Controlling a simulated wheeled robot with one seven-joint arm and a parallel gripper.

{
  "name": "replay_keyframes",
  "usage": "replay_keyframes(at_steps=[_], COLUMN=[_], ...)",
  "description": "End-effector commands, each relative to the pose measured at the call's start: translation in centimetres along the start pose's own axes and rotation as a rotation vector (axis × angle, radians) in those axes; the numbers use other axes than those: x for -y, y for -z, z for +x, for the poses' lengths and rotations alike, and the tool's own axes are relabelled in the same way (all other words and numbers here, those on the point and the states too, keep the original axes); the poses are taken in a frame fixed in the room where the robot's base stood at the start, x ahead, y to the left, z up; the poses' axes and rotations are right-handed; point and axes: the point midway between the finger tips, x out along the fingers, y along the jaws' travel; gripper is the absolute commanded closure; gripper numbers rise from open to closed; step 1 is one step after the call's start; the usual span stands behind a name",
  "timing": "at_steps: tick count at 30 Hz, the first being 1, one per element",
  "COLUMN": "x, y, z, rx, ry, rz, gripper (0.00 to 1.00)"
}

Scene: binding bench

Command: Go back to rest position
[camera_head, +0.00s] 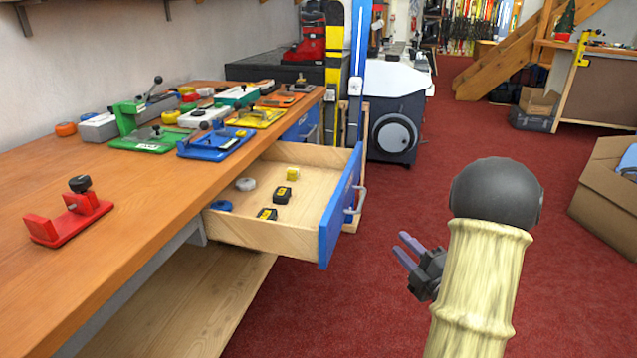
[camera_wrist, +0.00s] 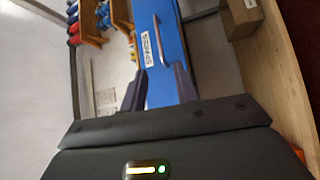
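My gripper (camera_head: 405,250) hangs in the air over the red carpet, right of the open drawer (camera_head: 338,205) and apart from it. Its two fingers are spread with nothing between them. The fingers also show in the wrist view (camera_wrist: 160,86), with a gap between them. Beyond them in that view is a blue drawer front (camera_wrist: 169,50) with a metal handle and a white label.
The drawer holds a white round piece (camera_head: 246,184), a blue one (camera_head: 221,205), a yellow one (camera_head: 292,174) and two black-and-yellow pieces (camera_head: 282,195). The wooden bench (camera_head: 130,235) carries a red clamp (camera_head: 70,215) and several jigs. A cardboard box (camera_head: 603,195) stands right; carpet between is clear.

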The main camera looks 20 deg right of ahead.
Motion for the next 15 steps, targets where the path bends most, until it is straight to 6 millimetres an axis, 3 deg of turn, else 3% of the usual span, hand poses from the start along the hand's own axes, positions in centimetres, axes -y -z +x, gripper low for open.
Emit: replay_keyframes(at_steps=[5,15], x=[0.1,1.7], y=[0.2,1.9], z=[0.6,4.4], rx=[0.012,0.213], ry=[0.024,0.27], rz=[0.017,0.249], gripper=[0.7,0.7])
